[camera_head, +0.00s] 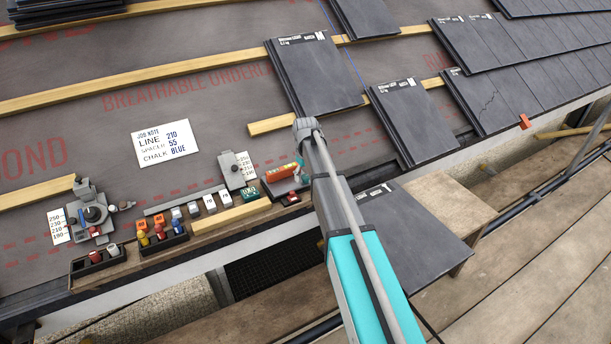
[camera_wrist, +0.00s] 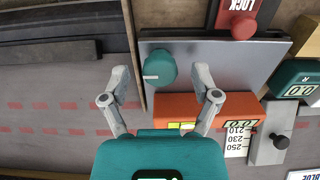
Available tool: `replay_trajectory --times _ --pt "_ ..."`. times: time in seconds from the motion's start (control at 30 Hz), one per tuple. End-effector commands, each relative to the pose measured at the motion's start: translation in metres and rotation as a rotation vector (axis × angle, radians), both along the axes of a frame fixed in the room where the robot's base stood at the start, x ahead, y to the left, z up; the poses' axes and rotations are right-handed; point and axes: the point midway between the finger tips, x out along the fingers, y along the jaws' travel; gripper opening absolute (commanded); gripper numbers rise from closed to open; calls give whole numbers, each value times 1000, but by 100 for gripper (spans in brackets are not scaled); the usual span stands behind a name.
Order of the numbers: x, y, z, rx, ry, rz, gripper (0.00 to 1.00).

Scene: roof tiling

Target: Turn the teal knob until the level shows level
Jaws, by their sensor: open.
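The round teal knob (camera_wrist: 159,68) with a pale mark on its left side sits on a grey plate (camera_wrist: 215,60) in the wrist view. I cannot read the bubble. In the head view the level (camera_head: 282,171) lies left of my arm, which partly hides that plate.
A red LOCK block with a round red button (camera_wrist: 243,25) is beside the plate. Teal readouts (camera_wrist: 298,80) show 0.0. A grey slider (camera_wrist: 270,140) stands by a number scale (camera_wrist: 238,138). Slate tiles (camera_head: 315,75), battens and a job note (camera_head: 163,142) lie around.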

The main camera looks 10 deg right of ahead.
Motion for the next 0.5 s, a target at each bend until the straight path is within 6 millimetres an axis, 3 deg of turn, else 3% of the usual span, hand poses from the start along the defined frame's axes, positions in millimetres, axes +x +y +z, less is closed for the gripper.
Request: replay_trajectory --times 0.13,0.5 --pt "0 0 0 0 0 51 79" --pt "0 0 34 0 0 47 79"
